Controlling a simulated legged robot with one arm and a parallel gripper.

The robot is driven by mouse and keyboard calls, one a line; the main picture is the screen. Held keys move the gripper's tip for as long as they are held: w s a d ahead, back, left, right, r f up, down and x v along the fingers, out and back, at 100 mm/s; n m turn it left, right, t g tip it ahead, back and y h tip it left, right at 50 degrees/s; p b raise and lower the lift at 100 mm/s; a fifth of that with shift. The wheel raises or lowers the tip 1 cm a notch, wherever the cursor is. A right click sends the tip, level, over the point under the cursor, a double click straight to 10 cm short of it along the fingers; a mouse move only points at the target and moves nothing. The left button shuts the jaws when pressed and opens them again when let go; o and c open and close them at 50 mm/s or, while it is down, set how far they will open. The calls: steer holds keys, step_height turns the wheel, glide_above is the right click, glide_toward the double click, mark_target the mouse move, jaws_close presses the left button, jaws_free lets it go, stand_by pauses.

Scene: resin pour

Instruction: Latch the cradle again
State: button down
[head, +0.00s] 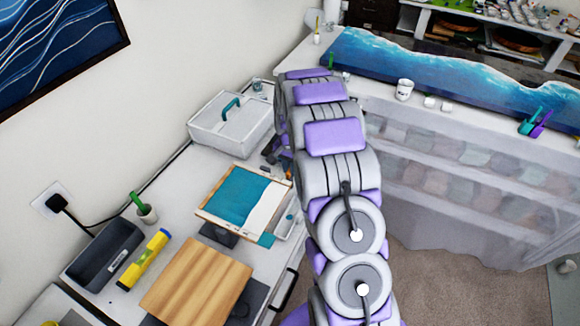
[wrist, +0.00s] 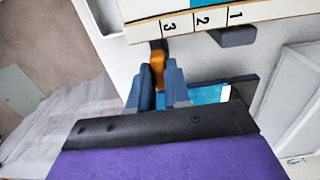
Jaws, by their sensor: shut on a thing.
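The cradle's wooden-framed board (head: 278,183) lies on the left bench in the head view, with a teal and white surface. In the wrist view, its pale edge (wrist: 214,19) bears the marks 1, 2 and 3. An orange latch lever (wrist: 157,62) with a dark base sits just below that edge, near the 3. My gripper (wrist: 160,75) has its blue fingers closed around the orange lever. In the head view, my arm hides most of the gripper, and the lever is not clear there. I cannot tell whether the latch is engaged.
A grey block (wrist: 233,37) sits under the marked edge, right of the lever. A white box with a teal handle (head: 230,120) stands behind the board. A striped wooden board (head: 196,285) and a yellow level (head: 143,261) lie nearer. A blue river slab (head: 450,75) lies on the far bench.

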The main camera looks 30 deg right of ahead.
steer(key=shift+w+r, duration=0.1)
steer(key=c, duration=1.1)
jaws_free()
step_height(320, 180, up, 17)
steer(key=shift+r+p, duration=0.1)
steer(key=shift+p, duration=0.6)
